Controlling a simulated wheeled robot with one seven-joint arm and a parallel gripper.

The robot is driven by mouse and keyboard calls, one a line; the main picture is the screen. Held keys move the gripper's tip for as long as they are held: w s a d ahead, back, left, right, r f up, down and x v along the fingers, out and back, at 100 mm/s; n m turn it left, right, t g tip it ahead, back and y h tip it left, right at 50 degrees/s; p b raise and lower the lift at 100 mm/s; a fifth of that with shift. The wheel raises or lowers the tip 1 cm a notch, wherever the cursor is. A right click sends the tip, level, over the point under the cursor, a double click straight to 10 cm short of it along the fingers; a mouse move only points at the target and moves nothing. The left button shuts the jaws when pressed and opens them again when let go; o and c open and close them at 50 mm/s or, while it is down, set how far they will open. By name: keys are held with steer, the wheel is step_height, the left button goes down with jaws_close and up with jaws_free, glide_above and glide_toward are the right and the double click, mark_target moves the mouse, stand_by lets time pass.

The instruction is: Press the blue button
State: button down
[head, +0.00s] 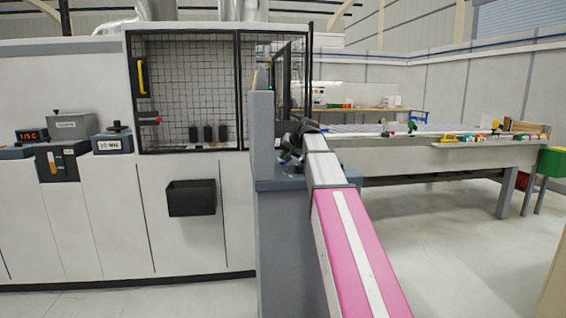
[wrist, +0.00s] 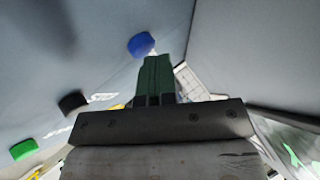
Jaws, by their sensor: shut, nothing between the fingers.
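The blue button (wrist: 141,44) is a round knob on a grey panel face (wrist: 105,60) in the wrist view. My gripper (wrist: 156,60) has its green fingers shut together and empty. The fingertips lie just below and slightly right of the blue button in the picture. They overlap or nearly meet its lower edge, and I cannot tell whether they touch it. In the head view my arm reaches to the grey upright panel (head: 262,135), and its dark end hides the buttons there.
A black button (wrist: 73,103) and a green button (wrist: 24,149) sit on the same panel, lower left of the blue one. In the head view a mesh-fronted machine (head: 205,215) stands left and a long workbench (head: 430,155) stands right. Open floor lies at the right.

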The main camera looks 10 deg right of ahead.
steer(key=shift+r, duration=0.9)
steer(key=shift+r, duration=0.1)
steer(key=shift+r, duration=2.4)
